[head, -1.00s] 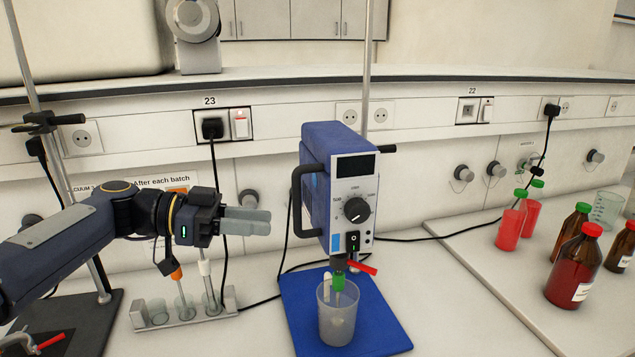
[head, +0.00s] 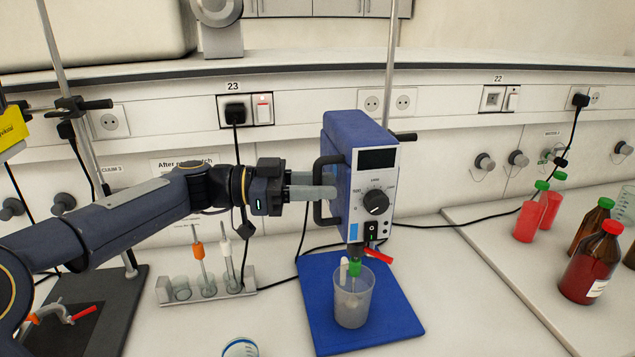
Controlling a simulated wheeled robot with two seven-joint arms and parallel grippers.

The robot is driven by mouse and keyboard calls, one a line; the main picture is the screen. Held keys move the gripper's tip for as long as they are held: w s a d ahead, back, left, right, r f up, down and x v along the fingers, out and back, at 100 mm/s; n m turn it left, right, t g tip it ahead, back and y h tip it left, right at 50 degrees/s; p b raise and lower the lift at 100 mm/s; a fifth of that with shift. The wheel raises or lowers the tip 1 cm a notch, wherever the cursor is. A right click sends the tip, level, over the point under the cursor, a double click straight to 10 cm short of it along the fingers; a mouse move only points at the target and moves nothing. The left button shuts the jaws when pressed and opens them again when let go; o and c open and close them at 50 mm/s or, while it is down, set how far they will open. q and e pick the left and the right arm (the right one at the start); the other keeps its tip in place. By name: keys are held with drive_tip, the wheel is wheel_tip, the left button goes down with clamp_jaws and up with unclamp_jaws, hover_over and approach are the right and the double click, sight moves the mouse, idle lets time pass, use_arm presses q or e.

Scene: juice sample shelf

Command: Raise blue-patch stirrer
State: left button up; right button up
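The stirrer (head: 352,160) is a blue and white box with a dark display, a black knob and a light blue patch low on its front. It is on a vertical rod above a blue base plate (head: 385,318). A black handle (head: 318,190) is on its left side. My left gripper (head: 337,192) is level with this handle, its grey fingers reaching across it; whether they are closed around it cannot be told. Below the stirrer, its green-collared shaft goes into a translucent beaker (head: 352,304) on the plate. My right gripper is not in view.
A small rack (head: 205,290) with glass tubes stands left of the plate. Red bottles (head: 593,264) stand on the right. A black cable runs behind the stirrer. Another stand base (head: 88,310) is at the left, under my arm.

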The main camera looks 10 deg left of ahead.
use_arm(q)
clamp_jaws()
wheel_tip(320, 180, up, 18)
drive_tip(key=p, duration=0.4)
drive_tip(key=shift+f, duration=0.2)
idle(0.4)
drive_tip(key=shift+r, duration=0.15)
unclamp_jaws()
